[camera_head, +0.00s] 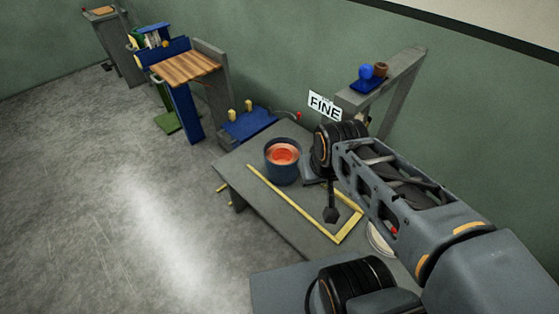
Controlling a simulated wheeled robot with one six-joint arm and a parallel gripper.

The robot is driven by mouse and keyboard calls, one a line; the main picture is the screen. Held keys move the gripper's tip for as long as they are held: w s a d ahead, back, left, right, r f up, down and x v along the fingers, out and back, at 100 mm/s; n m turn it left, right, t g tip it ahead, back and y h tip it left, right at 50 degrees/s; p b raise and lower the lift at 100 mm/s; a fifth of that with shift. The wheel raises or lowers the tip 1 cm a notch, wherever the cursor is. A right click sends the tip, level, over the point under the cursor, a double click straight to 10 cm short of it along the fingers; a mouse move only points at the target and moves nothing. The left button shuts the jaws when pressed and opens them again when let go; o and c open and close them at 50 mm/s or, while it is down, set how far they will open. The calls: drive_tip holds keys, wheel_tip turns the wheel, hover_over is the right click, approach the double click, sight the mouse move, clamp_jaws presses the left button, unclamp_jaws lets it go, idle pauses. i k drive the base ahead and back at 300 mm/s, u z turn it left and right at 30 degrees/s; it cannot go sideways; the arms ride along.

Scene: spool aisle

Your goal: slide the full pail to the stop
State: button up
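The pail (283,174) is dark blue, round and upright on a grey bench (250,200), with a red-orange fill (284,153) inside. A yellow strip (295,205) runs along the bench's front side and meets a shorter yellow piece (350,228) at a corner near the right end, which looks like the stop. My gripper (331,214) points down over the bench, right of the pail and apart from it in the picture. Only a thin dark finger with a blocky tip shows clearly; the rest is hidden behind my wrist, so its opening is unclear.
A sign reading "FINE" (324,106) stands behind the bench. A grey stand (402,75) at the back right bears a blue tray with small items. A blue piece with yellow pegs (248,123) and a wood-topped table (185,67) stand further left. The floor at left is clear.

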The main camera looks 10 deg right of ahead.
sight(281, 155)
drive_tip(key=u, duration=0.05)
drive_tip(key=k, duration=0.55)
drive_tip(key=u, duration=0.75)
drive_tip(key=i, duration=1)
drive_tip(key=u, duration=0.5)
drive_tip(key=i, duration=0.8)
drive_tip(key=z, duration=0.2)
